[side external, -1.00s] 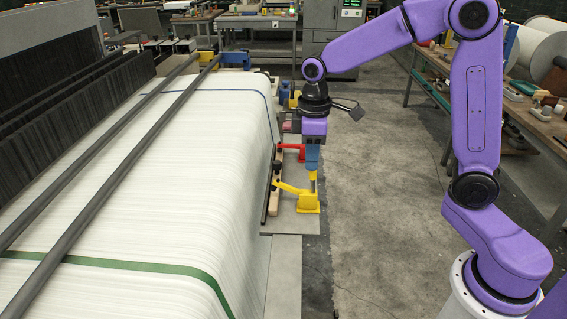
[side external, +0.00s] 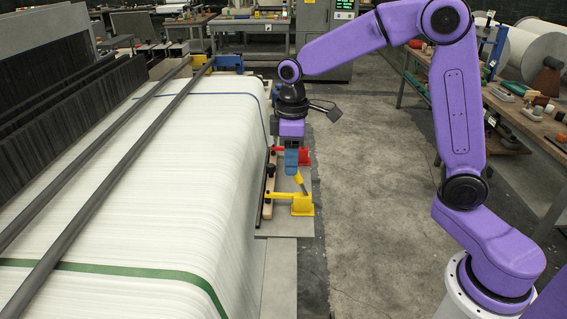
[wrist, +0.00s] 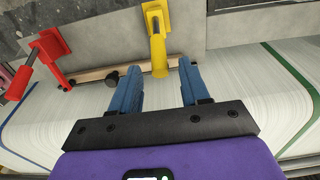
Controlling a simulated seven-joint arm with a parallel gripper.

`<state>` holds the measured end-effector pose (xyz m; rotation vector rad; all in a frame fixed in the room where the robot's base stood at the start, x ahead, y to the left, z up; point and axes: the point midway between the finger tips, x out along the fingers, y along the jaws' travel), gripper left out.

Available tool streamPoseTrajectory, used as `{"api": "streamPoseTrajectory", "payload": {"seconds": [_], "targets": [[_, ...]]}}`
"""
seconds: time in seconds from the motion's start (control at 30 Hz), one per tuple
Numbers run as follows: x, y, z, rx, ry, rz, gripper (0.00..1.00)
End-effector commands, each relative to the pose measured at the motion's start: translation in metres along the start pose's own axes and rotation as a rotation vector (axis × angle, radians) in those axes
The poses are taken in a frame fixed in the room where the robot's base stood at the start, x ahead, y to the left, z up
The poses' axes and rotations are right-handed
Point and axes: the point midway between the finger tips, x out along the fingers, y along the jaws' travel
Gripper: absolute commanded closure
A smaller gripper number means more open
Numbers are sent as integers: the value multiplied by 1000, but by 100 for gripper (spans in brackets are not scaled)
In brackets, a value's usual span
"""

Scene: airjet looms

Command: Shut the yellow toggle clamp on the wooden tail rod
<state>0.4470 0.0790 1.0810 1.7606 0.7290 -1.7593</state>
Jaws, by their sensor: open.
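The yellow toggle clamp (side external: 302,206) stands on the grey plate beside the loom. Its arm reaches left, nearly level, and its handle (side external: 299,183) leans up and to the left. The wrist view shows the yellow clamp (wrist: 157,45) with its arm lying across the wooden tail rod (wrist: 95,74); whether it presses on the rod I cannot tell. The rod (side external: 268,190) runs along the cloth's edge. My gripper (side external: 292,173) is pointed down, just above the handle's tip. In the wrist view its blue fingers (wrist: 160,75) are apart, either side of the clamp arm's end, holding nothing.
A red clamp (side external: 304,157) stands just behind the yellow one, and it shows at left in the wrist view (wrist: 48,55). The white cloth roll (side external: 190,170) fills the left side. The concrete floor (side external: 370,200) to the right is clear.

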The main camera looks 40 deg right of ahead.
Motion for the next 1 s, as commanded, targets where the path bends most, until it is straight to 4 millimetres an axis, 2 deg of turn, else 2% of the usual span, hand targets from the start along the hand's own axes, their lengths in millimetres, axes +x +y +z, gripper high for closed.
{"api": "streamPoseTrajectory", "payload": {"seconds": [0.6,1.0], "targets": [[-54,0,0,-1,2,1,54],[-62,0,0,0,-1,0,54]]}}
